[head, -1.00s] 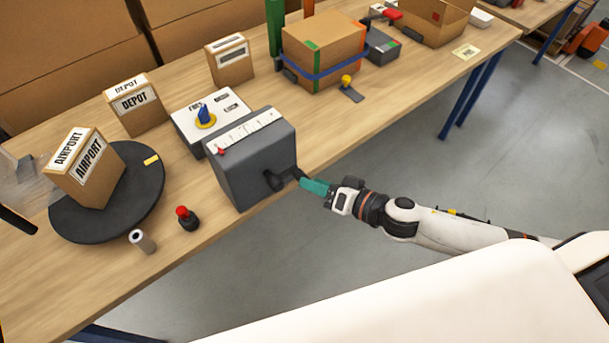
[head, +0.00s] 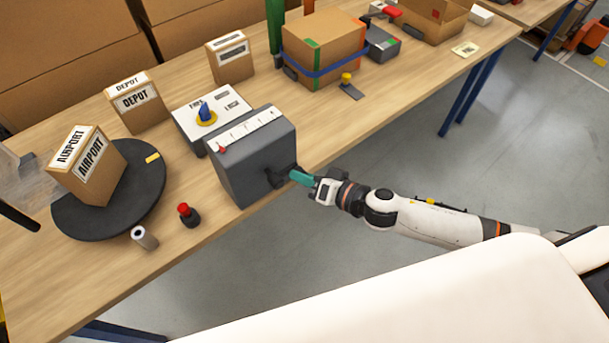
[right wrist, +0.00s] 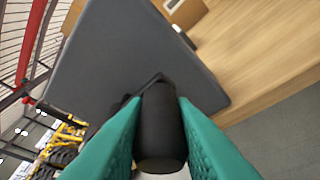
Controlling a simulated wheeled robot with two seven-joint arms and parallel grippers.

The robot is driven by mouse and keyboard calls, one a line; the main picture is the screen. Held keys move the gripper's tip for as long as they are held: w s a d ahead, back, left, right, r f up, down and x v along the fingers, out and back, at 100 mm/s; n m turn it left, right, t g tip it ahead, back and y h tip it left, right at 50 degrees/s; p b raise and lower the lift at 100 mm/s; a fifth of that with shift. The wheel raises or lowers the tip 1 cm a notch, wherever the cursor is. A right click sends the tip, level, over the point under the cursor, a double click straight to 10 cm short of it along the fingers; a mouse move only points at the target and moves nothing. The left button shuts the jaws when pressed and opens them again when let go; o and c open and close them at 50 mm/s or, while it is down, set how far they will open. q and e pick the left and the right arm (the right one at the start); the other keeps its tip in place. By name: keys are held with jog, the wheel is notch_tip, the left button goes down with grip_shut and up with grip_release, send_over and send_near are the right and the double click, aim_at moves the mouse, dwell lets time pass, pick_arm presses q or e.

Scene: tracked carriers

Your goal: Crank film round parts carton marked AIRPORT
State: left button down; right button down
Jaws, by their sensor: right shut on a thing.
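The carton marked AIRPORT (head: 85,170) stands tilted in the picture on a round black turntable (head: 135,205) at the left of the table. A grey crank box (head: 250,165) with a white scale and a red pointer (head: 222,149) stands at the table's front edge. My right gripper (head: 297,177) is shut on the black crank handle (right wrist: 162,125) at the box's side. In the right wrist view the teal fingers hold the handle from both sides. My left gripper is not in view. I cannot tell whether film is on the carton.
A carton marked DEPOT (head: 135,103), a white panel with a blue knob (head: 206,112) and a red-topped button (head: 187,213) stand near the crank box. A small white roll (head: 144,238) lies by the turntable. A strapped carton (head: 322,48) stands farther back.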

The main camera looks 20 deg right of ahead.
aim_at(301, 171)
jog(key=shift+r+p, duration=0.3)
jog(key=shift+p, duration=0.3)
jog(key=r+n+h+p, duration=0.1)
jog(key=p, duration=0.2)
jog(key=r+n+h+p, duration=0.1)
jog(key=n+p, duration=0.1)
jog(key=p, duration=0.1)
jog(key=shift+s+a+r, duration=0.1)
jog(key=shift+a+r, duration=0.1)
jog(key=shift+a, duration=0.1)
jog(key=shift+a+r+n+h+p, duration=0.25)
jog(key=shift+n+h+p, duration=0.25)
jog(key=shift+n+p, duration=0.25)
jog(key=s+a+f+n+t+h+b, duration=0.1)
jog(key=a+n+t+b, duration=0.3)
jog(key=n+b, duration=0.6)
jog(key=s+a+f+n+t+h+b, duration=0.1)
jog(key=a+n+t+h+b, duration=0.3)
jog(key=n+b, duration=0.7)
jog(key=shift+s+a+f+n, duration=0.35)
jog(key=shift+s+a+n, duration=0.3)
jog(key=shift+s, duration=0.15)
jog(key=shift+t, duration=0.3)
